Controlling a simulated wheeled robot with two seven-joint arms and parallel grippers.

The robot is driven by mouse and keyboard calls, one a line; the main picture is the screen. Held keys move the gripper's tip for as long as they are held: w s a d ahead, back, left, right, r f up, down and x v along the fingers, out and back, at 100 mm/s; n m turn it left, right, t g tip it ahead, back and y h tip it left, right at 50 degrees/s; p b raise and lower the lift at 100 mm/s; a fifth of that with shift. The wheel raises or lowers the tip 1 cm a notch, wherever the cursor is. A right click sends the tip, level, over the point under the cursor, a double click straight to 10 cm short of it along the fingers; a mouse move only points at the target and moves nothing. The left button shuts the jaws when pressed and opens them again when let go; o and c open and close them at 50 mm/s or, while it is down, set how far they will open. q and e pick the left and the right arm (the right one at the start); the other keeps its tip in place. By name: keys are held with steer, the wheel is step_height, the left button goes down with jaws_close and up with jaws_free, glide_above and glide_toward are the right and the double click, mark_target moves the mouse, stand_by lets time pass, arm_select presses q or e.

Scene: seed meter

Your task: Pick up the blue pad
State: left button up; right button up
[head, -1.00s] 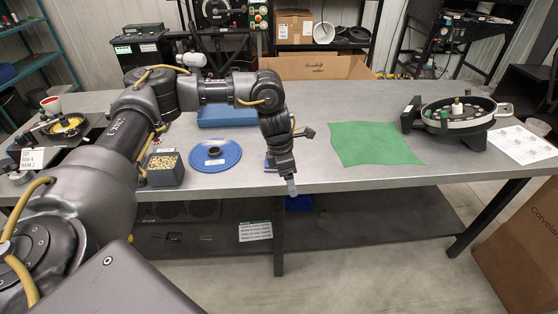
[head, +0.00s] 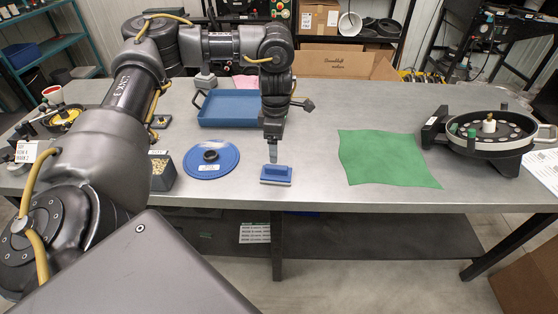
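The blue pad (head: 276,175), a small block with a raised top and a paler lower layer, lies on the grey table near its front edge. My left gripper (head: 273,156) points straight down just above and behind the pad. Its fingers are seen edge-on, so I cannot tell whether they are open or touch the pad. My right gripper is not in view.
A blue disc (head: 226,165) with a dark hub lies left of the pad, beside a box of grain (head: 160,171). A blue tray (head: 228,121) is behind. A green cloth (head: 387,160) and a round seed meter (head: 490,147) are to the right.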

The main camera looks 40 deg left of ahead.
arm_select(q)
glide_above(276, 166)
step_height(276, 166, down, 4)
steer(key=shift+d+f, duration=0.1)
steer(key=shift+w+f, duration=0.1)
steer(key=shift+f, duration=0.5)
step_height(276, 166, down, 4)
steer(key=shift+f+p, duration=0.1)
steer(key=shift+p, duration=0.45)
steer(key=shift+f, duration=0.25)
steer(key=c, duration=1.1)
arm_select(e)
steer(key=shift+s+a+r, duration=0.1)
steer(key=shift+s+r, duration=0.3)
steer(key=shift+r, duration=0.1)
arm_select(q)
steer(key=shift+r, duration=0.1)
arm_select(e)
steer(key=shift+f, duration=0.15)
